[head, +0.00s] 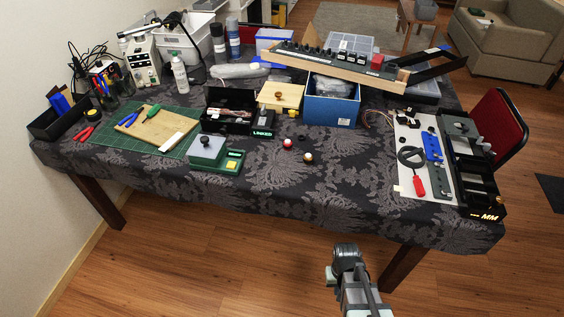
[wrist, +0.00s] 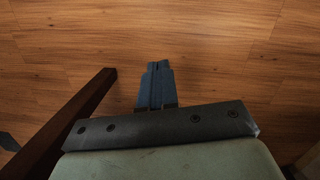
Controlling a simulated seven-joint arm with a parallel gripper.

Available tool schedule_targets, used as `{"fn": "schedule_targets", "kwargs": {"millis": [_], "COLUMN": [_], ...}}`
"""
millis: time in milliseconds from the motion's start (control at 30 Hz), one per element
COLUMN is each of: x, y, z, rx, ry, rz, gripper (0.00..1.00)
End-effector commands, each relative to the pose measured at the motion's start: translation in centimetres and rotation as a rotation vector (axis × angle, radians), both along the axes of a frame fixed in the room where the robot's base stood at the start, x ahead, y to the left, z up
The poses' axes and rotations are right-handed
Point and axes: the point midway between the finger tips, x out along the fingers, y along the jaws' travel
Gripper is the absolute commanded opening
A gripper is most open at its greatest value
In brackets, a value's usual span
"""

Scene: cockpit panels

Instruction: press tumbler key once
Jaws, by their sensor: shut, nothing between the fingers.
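No part is clearly marked as the tumbler key, and at this size I cannot tell which one it is. A grey and green unit (head: 212,157) with a black knob on top stands at the front middle of the table. A white panel (head: 403,138) on the right carries a blue strip, a black round part and a red-handled part. My gripper (wrist: 158,66) is shut and empty, pointing down over the wooden floor in the wrist view. In the head view my arm is in front of the table's front edge, apart from everything on it; the fingertips cannot be made out there.
A patterned cloth covers the table (head: 330,185); its front middle is mostly clear, with small red and white buttons (head: 288,143). A black rack (head: 470,165) stands at the right edge. A table leg (wrist: 75,115) is left of my gripper. A red chair (head: 500,125) stands behind right.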

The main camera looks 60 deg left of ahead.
Motion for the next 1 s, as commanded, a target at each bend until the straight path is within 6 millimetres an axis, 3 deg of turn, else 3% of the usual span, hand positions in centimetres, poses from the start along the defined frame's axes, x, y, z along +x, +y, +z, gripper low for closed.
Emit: {"fn": "schedule_targets", "kwargs": {"millis": [33,467,1000], "x": [-0.3,-5.0,-14.5], "y": [1.8,15.1,30.9], "z": [0.5,6.7,17.9], "rx": [0.012,0.106,0.233], "ry": [-0.013,-0.125,-0.292], "rz": [0.028,0.254,0.564], "gripper": [0.00,0.00,0.00]}}
